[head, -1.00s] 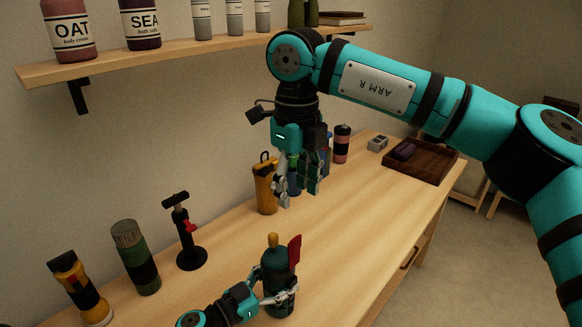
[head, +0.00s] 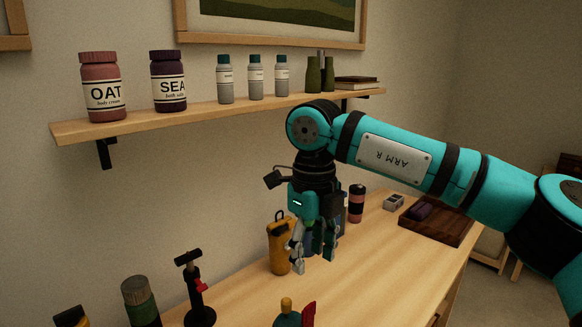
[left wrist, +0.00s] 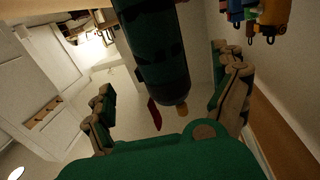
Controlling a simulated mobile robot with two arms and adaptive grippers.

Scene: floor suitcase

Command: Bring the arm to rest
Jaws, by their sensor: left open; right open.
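My right gripper (head: 314,254) hangs fingers down from the teal right arm over the table in the head view. It is open, in front of a yellow bottle (head: 280,248) and a partly hidden blue thing. My left gripper is below the head view's edge. In the left wrist view the left gripper (left wrist: 172,100) is open, with a dark green bottle (left wrist: 150,55) between its spread fingers. The bottle's orange top and red part also show at the bottom of the head view (head: 287,318). I cannot tell whether a finger touches it.
The table (head: 385,262) also bears a black pump (head: 195,295), a green flask (head: 140,300), a pink-and-black bottle (head: 357,204) and a dark wooden tray (head: 455,232). A wall shelf (head: 220,112) with jars and bottles runs behind. The table's front right is clear.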

